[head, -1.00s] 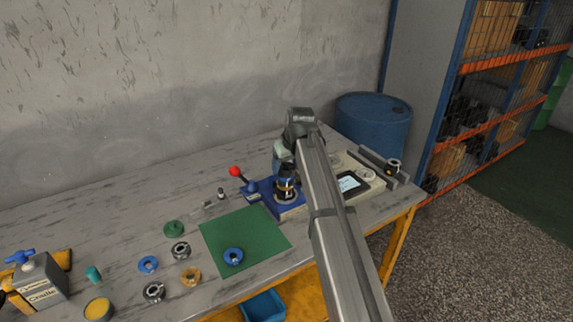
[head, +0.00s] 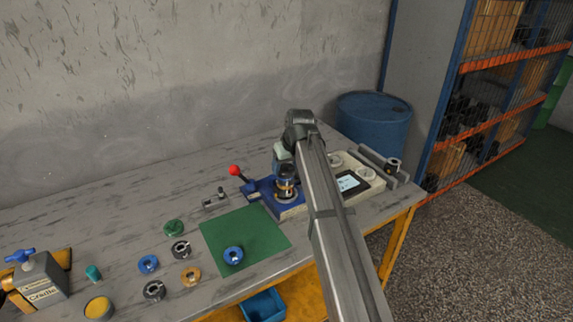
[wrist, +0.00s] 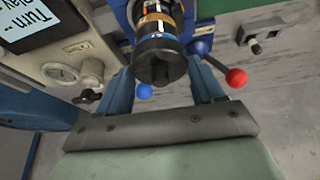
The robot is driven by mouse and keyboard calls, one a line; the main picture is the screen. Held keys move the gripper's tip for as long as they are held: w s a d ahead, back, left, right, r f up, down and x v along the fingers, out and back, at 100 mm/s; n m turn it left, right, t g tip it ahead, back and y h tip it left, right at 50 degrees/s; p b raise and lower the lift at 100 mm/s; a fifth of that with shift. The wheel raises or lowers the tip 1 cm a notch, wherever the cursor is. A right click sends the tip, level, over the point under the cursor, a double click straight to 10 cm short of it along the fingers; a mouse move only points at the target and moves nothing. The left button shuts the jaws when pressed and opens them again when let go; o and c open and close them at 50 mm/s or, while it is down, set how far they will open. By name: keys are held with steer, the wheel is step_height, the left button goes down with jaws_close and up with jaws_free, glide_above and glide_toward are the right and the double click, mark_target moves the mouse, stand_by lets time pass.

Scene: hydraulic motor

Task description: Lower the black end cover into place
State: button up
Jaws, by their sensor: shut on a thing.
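My gripper (wrist: 163,72) is shut on the black end cover (wrist: 160,62), with a finger on either side of it in the wrist view. The cover is right at the top of the motor stack (wrist: 158,18), which shows orange, blue and metal bands. I cannot tell whether the cover is fully seated. In the head view the dark stack (head: 286,187) stands upright on the blue fixture (head: 292,211), under my gripper (head: 282,162). My arm hides part of the right side there.
A red-knobbed lever (head: 235,170) rises left of the fixture. A panel with a screen (head: 349,183) and dial stands to the right. A green mat (head: 222,228) holds a blue ring (head: 233,256). Several loose rings lie left of it.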

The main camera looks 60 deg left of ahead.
mark_target(287, 166)
steer(key=o, duration=1.4)
steer(key=shift+c, duration=0.2)
steer(key=shift+o, duration=0.3)
steer(key=shift+r, duration=0.1)
steer(key=shift+r, duration=2.3)
steer(key=shift+w, duration=0.1)
